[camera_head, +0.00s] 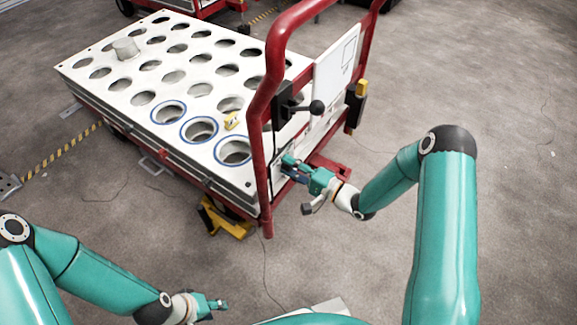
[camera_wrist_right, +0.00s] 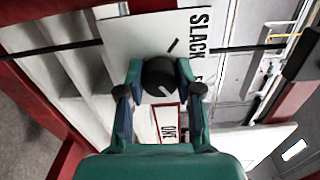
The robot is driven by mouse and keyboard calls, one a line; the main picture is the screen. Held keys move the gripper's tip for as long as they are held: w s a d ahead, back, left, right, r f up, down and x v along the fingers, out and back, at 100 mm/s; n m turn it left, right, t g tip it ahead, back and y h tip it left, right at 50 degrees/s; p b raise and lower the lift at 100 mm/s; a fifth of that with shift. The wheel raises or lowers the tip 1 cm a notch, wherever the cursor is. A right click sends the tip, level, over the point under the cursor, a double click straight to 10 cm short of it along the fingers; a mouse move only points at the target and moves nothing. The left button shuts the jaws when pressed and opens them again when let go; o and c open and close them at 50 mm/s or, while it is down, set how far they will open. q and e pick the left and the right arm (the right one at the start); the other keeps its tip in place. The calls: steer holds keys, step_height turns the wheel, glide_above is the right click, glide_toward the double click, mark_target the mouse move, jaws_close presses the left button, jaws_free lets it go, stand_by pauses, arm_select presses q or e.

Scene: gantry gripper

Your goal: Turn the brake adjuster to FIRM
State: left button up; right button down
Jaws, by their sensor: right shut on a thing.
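The brake adjuster is a round black knob (camera_wrist_right: 160,77) with a pale pointer line, on a white label plate (camera_wrist_right: 128,38) in the right wrist view. The plate reads SLACK; another word beside it is mostly hidden. My right gripper (camera_wrist_right: 160,88) is shut on the knob, one finger on each side. In the head view my right gripper (camera_head: 293,170) is at the end panel of the cart, and the knob is hidden behind its fingers. My left gripper (camera_head: 217,304) is low at the bottom, away from the cart; its finger gap is too small to judge.
The white cart (camera_head: 95,55) has rows of round holes, some with blue rims, and a grey cylinder (camera_head: 126,48). A red tube frame (camera_head: 262,110) and a black-knobbed lever (camera_head: 316,107) stand close to my right gripper. The floor at right is clear.

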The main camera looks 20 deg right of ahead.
steer(key=shift+d+f, duration=0.15)
steer(key=shift+f, duration=0.1)
steer(key=c, duration=0.9)
jaws_free()
steer(key=shift+o, duration=0.7)
steer(key=shift+r, duration=0.1)
steer(key=shift+s, duration=0.1)
steer(key=v, duration=1.1)
steer(key=shift+s+d, duration=0.25)
steer(key=shift+s, duration=0.05)
